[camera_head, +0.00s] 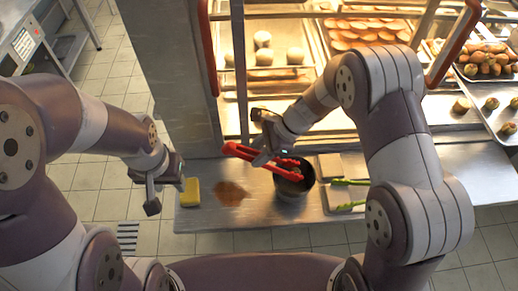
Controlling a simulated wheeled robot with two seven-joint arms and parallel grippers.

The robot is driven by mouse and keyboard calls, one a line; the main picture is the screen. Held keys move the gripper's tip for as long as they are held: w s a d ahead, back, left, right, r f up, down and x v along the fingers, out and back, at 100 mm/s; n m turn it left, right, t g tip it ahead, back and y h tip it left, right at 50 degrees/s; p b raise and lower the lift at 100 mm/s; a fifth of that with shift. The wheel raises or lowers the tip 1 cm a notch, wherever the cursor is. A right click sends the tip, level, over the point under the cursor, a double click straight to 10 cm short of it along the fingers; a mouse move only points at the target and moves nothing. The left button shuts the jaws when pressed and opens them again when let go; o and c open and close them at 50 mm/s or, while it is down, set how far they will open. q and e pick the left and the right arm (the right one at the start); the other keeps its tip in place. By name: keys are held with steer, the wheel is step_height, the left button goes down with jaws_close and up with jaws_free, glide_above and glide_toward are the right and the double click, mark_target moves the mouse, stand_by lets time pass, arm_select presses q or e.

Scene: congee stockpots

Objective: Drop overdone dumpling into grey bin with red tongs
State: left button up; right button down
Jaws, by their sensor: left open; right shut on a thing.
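The red tongs (240,151) are in my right gripper (264,150), which is shut on them. Their tips point right and down, over the mouth of the dark grey bin (292,211) on the metal counter. A small brownish shape shows at the bin's mouth by the tong tips. I cannot tell whether it is the dumpling, or whether it is held or lies inside. My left gripper (165,190) is open and empty, left of the yellow sponge.
A yellow sponge (190,192) and a brown stain (231,194) are on the counter (262,207) left of the bin. A lit cabinet with buns (263,57) and trays of food stands behind.

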step_height(320, 180, down, 3)
steer(key=shift+r+b, duration=0.15)
steer(key=shift+b, duration=0.55)
steer(key=c, duration=1)
jaws_free()
step_height(320, 180, up, 10)
steer(key=p, duration=0.8)
steer(key=shift+o, duration=0.2)
